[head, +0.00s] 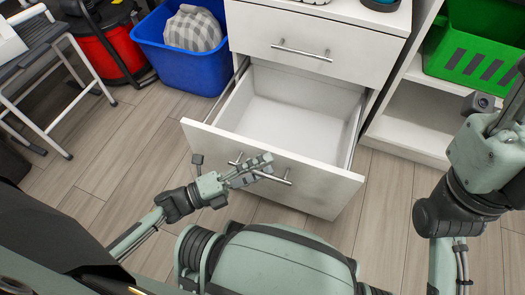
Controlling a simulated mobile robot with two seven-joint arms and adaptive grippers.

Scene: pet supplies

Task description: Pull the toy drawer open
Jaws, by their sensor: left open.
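The white toy drawer (285,105) is pulled well out of its cabinet, and its inside looks empty. Its front panel (325,188) faces me with a metal bar handle (280,178). My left gripper (262,170) is open at the handle, its fingers over the left and middle part of the bar. Whether the fingers touch the bar is hard to tell. My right gripper (516,108) is at the right edge, raised and away from the drawer; its fingertips are cut off by the frame.
A closed drawer (308,36) sits above the open one. A blue bin (185,62) with a checked cloth item stands to the left, beside a red bucket (105,48) and a folding step stool (40,75). A green crate (472,50) sits on a white shelf at right.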

